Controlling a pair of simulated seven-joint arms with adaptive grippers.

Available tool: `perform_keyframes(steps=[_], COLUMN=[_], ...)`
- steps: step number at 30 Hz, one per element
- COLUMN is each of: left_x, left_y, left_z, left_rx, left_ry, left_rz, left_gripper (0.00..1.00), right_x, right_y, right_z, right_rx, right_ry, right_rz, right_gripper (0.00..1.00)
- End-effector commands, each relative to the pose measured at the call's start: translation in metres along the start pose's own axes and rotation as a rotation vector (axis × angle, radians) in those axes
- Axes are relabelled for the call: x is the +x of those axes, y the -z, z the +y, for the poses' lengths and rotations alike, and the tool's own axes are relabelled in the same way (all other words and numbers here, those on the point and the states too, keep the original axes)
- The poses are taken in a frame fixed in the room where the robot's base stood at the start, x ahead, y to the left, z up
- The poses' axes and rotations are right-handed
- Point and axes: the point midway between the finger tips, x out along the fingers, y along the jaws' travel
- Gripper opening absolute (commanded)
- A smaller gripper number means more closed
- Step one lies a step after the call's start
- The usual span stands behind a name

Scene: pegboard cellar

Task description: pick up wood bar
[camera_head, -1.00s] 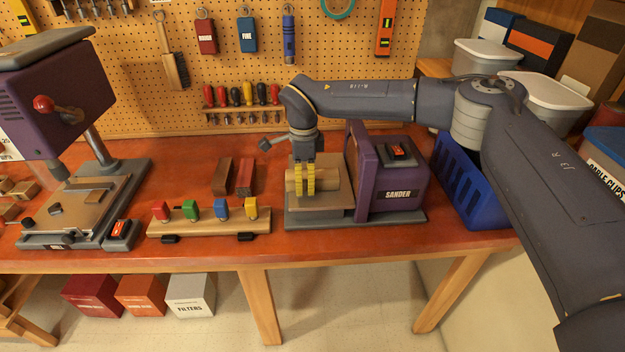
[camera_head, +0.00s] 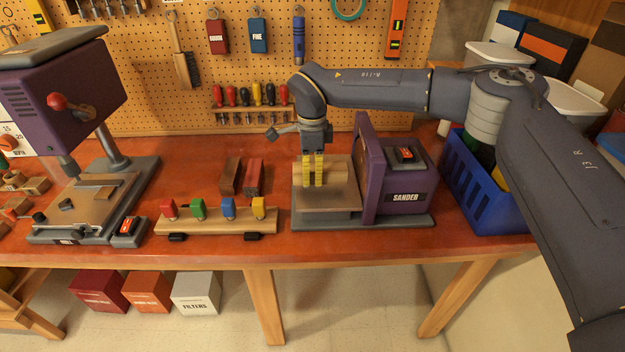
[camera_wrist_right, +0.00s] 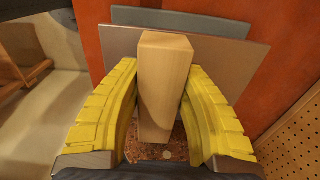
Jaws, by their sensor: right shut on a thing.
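The wood bar (camera_head: 337,171) is a pale, square-edged block over the flat table of the sander. My right gripper (camera_head: 313,171), with yellow ribbed fingers, points down at it and is shut on it. In the right wrist view the wood bar (camera_wrist_right: 165,80) stands between the two yellow fingers of the right gripper (camera_wrist_right: 160,92). The fingers hide part of its sides. I cannot tell how large the gap is between the bar and the sander table (camera_head: 325,201). My left gripper is not in view.
The purple sander (camera_head: 400,185) stands right beside the bar. A blue crate (camera_head: 480,190) is farther right. Dark and reddish blocks (camera_head: 253,178) lie to the left, behind a wooden rack with coloured clamps (camera_head: 220,223). A drill press (camera_head: 70,100) stands at far left.

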Motion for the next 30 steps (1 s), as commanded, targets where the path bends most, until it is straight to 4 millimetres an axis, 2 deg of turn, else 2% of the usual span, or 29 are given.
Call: perform_keyframes(steps=[12,18,26,30], left_x=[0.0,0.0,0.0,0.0], left_y=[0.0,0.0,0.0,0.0], left_z=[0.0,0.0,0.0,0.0], left_rx=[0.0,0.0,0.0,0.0], left_ry=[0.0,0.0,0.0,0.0], left_rz=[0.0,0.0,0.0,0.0], left_gripper=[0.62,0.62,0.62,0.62], right_x=[-0.096,-0.134,-0.162,-0.148], right_y=[0.0,0.0,0.0,-0.001], right_z=[-0.001,-0.001,-0.001,-0.002], right_rx=[0.001,0.002,0.002,0.001], right_ry=[0.004,0.003,0.001,-0.002], right_rz=[0.0,0.001,0.001,0.004], right_gripper=[0.0,0.0,0.0,0.0])
